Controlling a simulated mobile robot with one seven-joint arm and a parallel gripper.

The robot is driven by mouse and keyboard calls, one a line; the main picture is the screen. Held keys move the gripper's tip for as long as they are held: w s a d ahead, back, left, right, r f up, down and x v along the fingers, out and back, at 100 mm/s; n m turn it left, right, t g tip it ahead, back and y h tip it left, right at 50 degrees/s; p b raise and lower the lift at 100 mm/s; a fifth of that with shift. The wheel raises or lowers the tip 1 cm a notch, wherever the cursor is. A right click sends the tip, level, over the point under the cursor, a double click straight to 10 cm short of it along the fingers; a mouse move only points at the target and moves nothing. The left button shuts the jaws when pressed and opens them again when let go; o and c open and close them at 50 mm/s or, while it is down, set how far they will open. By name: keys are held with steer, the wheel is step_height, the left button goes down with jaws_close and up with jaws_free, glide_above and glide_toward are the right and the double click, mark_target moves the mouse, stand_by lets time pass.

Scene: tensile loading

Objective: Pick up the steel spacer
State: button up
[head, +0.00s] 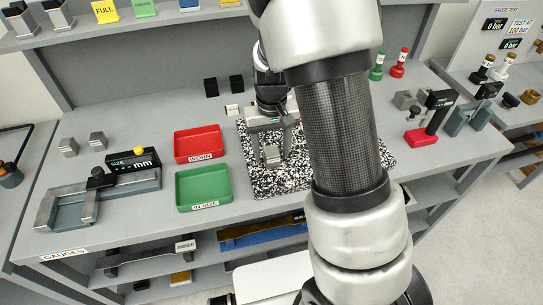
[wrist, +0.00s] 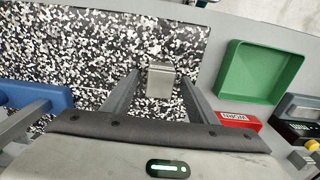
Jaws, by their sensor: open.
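A small grey metal block, which looks like the steel spacer (head: 271,155), stands on the black-and-white speckled mat (head: 240,150). In the wrist view the spacer (wrist: 161,84) sits between the ends of my two fingers, with a gap on each side. My gripper (head: 271,150) is open, pointing down over the mat, its fingers on either side of the spacer. It also shows in the wrist view (wrist: 159,80).
A red tray (head: 199,144) marked WORN and a green tray (head: 203,187) marked IN SIZE stand left of the mat. A size gauge (head: 132,172) and two more metal blocks (head: 82,144) are farther left. A blue item (wrist: 35,94) lies beside the gripper in the wrist view.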

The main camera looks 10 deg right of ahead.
steer(key=shift+f, duration=0.6)
steer(key=shift+r, duration=0.1)
jaws_close()
